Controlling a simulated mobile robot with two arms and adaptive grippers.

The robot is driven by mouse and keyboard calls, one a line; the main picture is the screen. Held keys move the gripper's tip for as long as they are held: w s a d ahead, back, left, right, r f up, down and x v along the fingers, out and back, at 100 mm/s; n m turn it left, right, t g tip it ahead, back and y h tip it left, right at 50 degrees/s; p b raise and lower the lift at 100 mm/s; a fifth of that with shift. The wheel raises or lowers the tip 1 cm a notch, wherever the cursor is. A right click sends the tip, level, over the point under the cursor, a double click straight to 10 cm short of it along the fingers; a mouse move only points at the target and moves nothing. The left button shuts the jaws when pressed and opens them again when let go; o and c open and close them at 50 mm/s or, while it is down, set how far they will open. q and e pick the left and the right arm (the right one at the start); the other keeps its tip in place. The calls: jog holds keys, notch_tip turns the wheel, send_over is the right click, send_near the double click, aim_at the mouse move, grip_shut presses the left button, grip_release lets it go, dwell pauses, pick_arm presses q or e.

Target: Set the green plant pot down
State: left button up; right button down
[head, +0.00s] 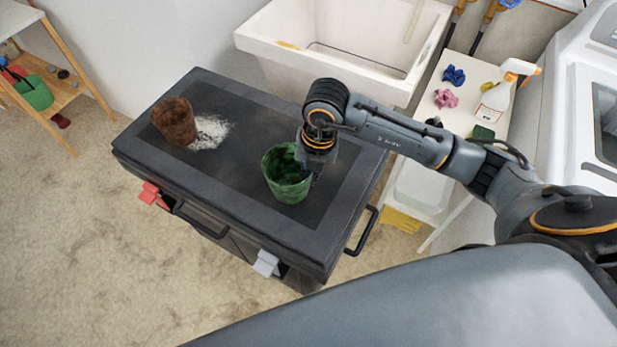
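The green plant pot (285,181) is at the right part of the dark chest's top (235,195), upright, with its open mouth showing. My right gripper (309,172) is at the pot's right rim, pointing down. Its fingers are partly hidden by the gripper body and the pot, so I cannot tell whether they are closed on the rim. I also cannot tell whether the pot's base touches the top. My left gripper is not in view.
A brown pot (174,121) stands at the left of the chest top beside a spilled white heap (210,132). A white sink (290,40) is behind. A white shelf with a spray bottle (497,98) stands right.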

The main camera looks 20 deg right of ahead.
aim_at(291, 177)
jog(key=shift+w+d+f, duration=0.2)
jog(key=shift+w+f, duration=0.25)
jog(key=shift+f, duration=0.1)
notch_tip(291, 177, down, 2)
jog(key=shift+f+p, duration=0.15)
jog(key=shift+p, duration=0.4)
jog(key=shift+f, duration=0.6)
jog(key=c, duration=2)
grip_release()
jog(key=o, duration=0.5)
